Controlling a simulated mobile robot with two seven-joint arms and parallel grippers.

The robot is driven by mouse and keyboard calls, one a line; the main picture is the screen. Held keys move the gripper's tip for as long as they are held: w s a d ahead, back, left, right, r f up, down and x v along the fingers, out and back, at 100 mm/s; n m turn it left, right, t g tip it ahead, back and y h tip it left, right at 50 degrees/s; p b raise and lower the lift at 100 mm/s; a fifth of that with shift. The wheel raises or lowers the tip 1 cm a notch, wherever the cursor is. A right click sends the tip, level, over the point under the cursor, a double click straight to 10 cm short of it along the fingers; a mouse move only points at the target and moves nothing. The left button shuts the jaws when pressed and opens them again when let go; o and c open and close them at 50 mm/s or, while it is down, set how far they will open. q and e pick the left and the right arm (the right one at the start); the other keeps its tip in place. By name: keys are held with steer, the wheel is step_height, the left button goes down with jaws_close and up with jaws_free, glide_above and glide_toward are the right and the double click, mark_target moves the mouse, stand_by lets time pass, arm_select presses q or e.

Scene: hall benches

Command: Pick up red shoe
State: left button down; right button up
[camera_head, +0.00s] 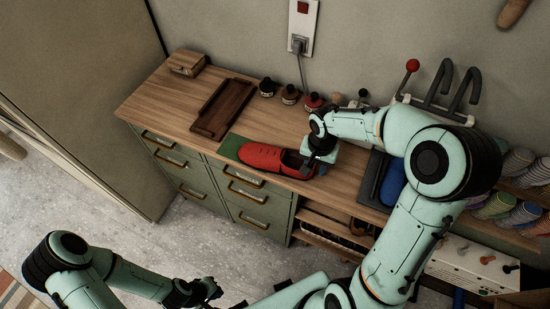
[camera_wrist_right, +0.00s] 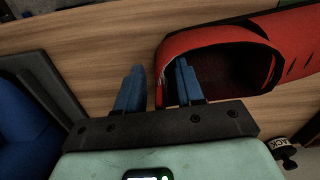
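The red shoe (camera_head: 272,158) lies on the wooden bench top, toe to the left and opening to the right, partly on a green mat (camera_head: 230,149). My right gripper (camera_head: 312,169) is at its heel end. In the right wrist view the right gripper (camera_wrist_right: 158,88) is open, its two blue fingers apart. The red shoe (camera_wrist_right: 216,44) has its heel wall between them, one finger over or in the opening, the other outside. I cannot tell whether they touch it. My left gripper (camera_head: 207,290) is low over the floor, away from the bench; its fingers are unclear.
A dark wooden tray (camera_head: 224,107) and a small wooden box (camera_head: 187,63) stand left on the bench. Several small jars (camera_head: 290,94) line the back. A dark tray with a blue item (camera_head: 392,183) lies right of the shoe.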

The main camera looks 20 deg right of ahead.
jaws_close()
steer(key=shift+r, duration=0.1)
